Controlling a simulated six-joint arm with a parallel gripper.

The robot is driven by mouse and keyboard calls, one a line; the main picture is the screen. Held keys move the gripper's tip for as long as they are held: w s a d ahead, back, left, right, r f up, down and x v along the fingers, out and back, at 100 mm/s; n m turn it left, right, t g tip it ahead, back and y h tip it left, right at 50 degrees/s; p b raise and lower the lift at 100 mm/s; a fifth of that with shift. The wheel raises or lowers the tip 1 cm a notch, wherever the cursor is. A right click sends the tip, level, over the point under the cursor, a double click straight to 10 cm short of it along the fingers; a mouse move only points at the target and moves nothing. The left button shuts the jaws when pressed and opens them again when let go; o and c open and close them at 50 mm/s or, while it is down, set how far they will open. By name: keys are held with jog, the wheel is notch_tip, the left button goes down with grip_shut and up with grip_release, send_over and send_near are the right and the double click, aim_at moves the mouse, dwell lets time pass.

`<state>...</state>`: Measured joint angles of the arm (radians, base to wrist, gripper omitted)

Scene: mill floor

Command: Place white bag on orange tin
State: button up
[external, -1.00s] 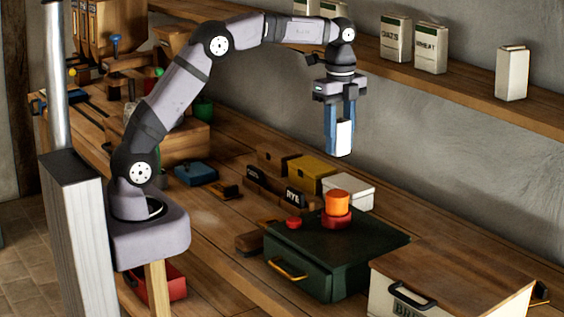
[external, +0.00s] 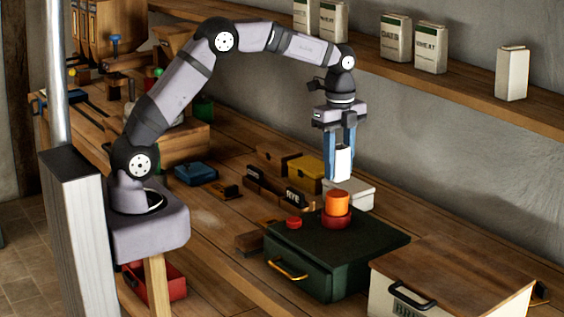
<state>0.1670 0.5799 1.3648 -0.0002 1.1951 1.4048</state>
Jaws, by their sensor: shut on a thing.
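The white bag (external: 343,163) is a small upright white block between the blue fingers of my gripper (external: 341,170). My gripper is shut on it and points straight down. The orange tin (external: 337,203) stands upright on a red round base (external: 336,219) on top of the dark green box (external: 300,245). In the external view the bag shows just above the tin, with a small gap between them in the picture. I cannot tell from this one view how exactly the two line up in depth.
A small red knob-like piece (external: 293,222) lies on the green box. A white box (external: 350,192), a yellow box (external: 307,172) and a brown box (external: 277,158) stand behind it. A lidded bread box (external: 450,275) is at front right. White bags stand on the wall shelf (external: 470,95).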

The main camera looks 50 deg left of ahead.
aim_at(338, 179)
jog(key=shift+f+p, duration=0.55)
jog(key=shift+f, duration=1.25)
jog(key=shift+f, duration=0.15)
jog(key=o, duration=1.1)
notch_tip(338, 179, up, 12)
jog(key=shift+r+b, duration=0.2)
jog(key=shift+b, duration=0.95)
